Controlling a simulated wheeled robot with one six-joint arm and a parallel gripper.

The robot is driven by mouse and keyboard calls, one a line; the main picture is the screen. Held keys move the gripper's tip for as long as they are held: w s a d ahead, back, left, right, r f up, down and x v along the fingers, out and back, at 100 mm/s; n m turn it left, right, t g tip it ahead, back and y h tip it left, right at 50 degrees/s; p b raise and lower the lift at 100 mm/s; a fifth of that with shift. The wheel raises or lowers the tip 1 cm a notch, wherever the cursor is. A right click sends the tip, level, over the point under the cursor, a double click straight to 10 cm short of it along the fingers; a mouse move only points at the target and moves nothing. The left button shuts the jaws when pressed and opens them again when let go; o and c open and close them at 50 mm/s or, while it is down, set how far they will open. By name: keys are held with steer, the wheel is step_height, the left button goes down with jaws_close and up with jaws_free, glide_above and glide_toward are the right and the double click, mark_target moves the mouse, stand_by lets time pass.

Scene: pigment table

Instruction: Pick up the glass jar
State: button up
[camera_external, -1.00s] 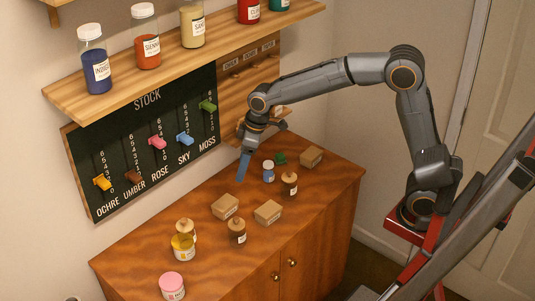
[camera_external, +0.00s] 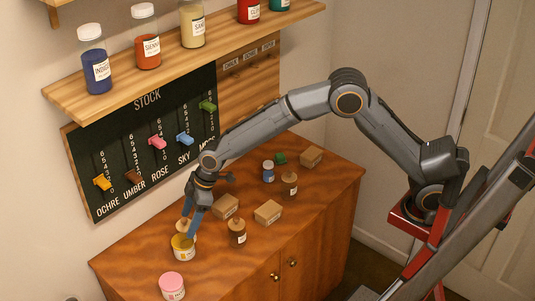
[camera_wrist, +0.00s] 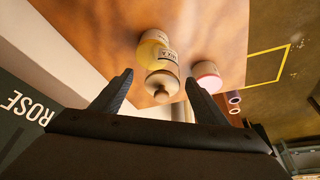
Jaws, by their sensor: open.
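A small glass jar with a tan, cork-like stopper (camera_wrist: 162,82) stands at the left front of the cabinet top, beside a yellow jar (camera_external: 184,252) with a white label. My gripper (camera_external: 187,226) is open and points down over this pair, partly hiding the stoppered jar in the external view. In the wrist view my gripper (camera_wrist: 159,79) has one finger on each side of the stopper, with gaps visible. The yellow jar (camera_wrist: 152,45) shows just beyond it. I cannot tell whether the fingers are level with the stopper or above it.
A pink-lidded jar (camera_external: 171,284) stands in front. A dark brown bottle (camera_external: 238,236) and cardboard boxes (camera_external: 268,212) (camera_external: 226,207) stand to the right. A blue jar (camera_external: 268,173) is farther back. The stock board (camera_external: 146,130) and a shelf of jars are on the wall.

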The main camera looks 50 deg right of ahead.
steer(key=x, duration=0.1)
steer(key=p+x, duration=0.2)
steer(key=shift+s+a+f, duration=0.2)
steer(key=shift+a+f, duration=0.05)
steer(key=shift+f, duration=0.05)
steer(key=shift+w+a+f+p, duration=0.2)
steer(key=shift+f+p, duration=0.15)
steer(key=shift+f, duration=0.3)
steer(key=c, duration=1.4)
steer(key=shift+r, duration=0.1)
